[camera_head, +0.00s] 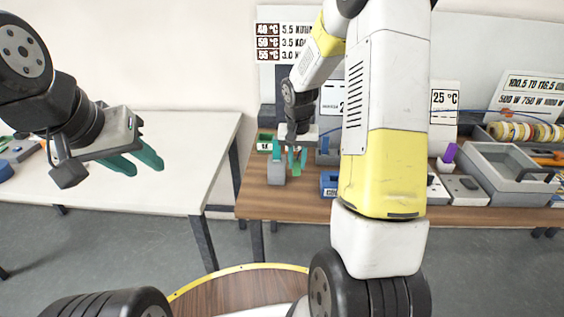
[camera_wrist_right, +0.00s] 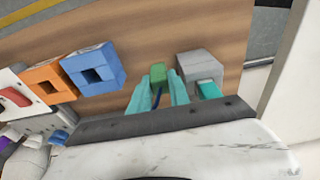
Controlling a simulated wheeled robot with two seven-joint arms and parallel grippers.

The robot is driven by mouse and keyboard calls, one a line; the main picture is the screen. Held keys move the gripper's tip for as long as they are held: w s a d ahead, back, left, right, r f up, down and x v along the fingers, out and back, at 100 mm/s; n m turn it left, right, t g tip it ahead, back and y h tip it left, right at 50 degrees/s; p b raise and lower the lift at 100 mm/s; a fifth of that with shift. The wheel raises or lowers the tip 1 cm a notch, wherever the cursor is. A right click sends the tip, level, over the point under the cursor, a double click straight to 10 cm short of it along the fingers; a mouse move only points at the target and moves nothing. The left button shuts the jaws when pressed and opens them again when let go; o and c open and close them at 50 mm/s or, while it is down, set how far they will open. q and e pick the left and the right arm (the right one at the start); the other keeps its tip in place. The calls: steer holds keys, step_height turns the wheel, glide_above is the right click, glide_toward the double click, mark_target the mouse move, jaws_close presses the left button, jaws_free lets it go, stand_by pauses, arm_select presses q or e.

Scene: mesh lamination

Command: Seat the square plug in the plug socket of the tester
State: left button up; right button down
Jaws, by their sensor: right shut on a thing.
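My right gripper (camera_head: 297,160) is above the brown table and shut on a small green block, likely the square plug (camera_head: 297,169). In the right wrist view the green plug (camera_wrist_right: 158,74) sits between the teal fingertips, with a dark blue strip below it. A grey block (camera_head: 276,173) stands just left of the gripper; in the wrist view the grey block (camera_wrist_right: 198,64) is to the right and has a teal part (camera_wrist_right: 208,90). I cannot tell which item is the tester or see its plug socket clearly. My left gripper (camera_head: 146,160) is open and empty near the white table.
A blue block with a square hole (camera_wrist_right: 93,69) and an orange one (camera_wrist_right: 49,82) stand beside the gripper on the brown table (camera_head: 250,200). A grey bin (camera_head: 490,165) is at the right. My right arm hides the middle.

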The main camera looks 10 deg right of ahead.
mark_target(296, 175)
steer(key=shift+f, duration=2.4)
steer(key=shift+f, duration=0.15)
steer(key=c, duration=1.5)
jaws_free()
